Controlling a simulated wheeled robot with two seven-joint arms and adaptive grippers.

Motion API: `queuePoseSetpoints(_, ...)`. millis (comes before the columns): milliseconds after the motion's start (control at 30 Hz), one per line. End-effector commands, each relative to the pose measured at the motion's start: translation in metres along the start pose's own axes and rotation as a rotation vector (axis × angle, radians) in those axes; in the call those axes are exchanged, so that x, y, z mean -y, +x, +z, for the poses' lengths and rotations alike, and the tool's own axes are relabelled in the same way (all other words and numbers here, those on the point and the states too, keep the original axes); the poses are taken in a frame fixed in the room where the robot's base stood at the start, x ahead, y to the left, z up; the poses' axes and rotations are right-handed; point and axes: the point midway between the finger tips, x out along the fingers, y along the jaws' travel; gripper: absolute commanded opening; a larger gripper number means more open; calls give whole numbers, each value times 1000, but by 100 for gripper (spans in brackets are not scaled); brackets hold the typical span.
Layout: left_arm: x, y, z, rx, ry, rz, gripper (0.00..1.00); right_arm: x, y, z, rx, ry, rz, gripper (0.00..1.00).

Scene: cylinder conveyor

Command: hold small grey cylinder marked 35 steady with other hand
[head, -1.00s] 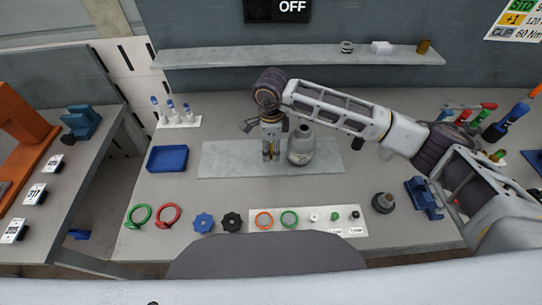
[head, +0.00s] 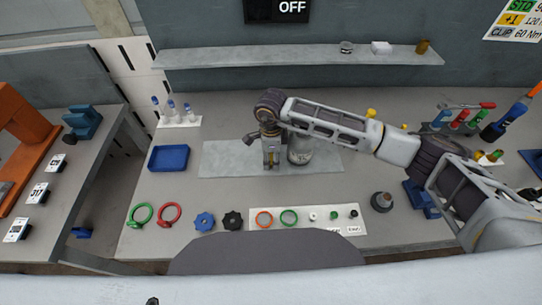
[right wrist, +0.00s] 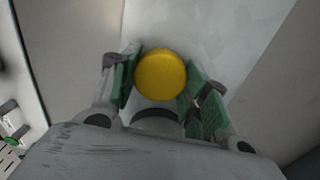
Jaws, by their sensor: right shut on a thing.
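A grey bottle-shaped cylinder (head: 300,152) stands on the pale plate (head: 222,160) in the head view. My right forearm covers its top, and I cannot read a mark on it. My right gripper (head: 271,160) is just left of it, pointing down low over the plate. In the right wrist view, the green-padded fingers of my right gripper (right wrist: 160,88) are closed on a round yellow-topped thing (right wrist: 160,74). The body under the yellow top is hidden, so I cannot tell whether it is the small cylinder. My left gripper is not in view.
A blue tray (head: 168,158) lies left of the plate. Rings, knobs and a strip of small parts (head: 330,218) line the front edge. A dark-topped grey piece (head: 381,201) stands front right. A shelf (head: 290,56) runs along the back.

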Motion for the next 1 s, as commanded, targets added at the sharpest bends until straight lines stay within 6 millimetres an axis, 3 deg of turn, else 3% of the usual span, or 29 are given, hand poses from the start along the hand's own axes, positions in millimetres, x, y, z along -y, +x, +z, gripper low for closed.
queuePoseSetpoints(467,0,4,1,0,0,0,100,0,5,0,1,0,0,17)
queuePoseSetpoints(500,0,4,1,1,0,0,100,0,5,0,1,0,0,47)
queuePoseSetpoints(667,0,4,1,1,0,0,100,0,4,0,1,0,0,67)
queuePoseSetpoints(1000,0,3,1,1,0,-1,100,0,4,0,1,0,0,67)
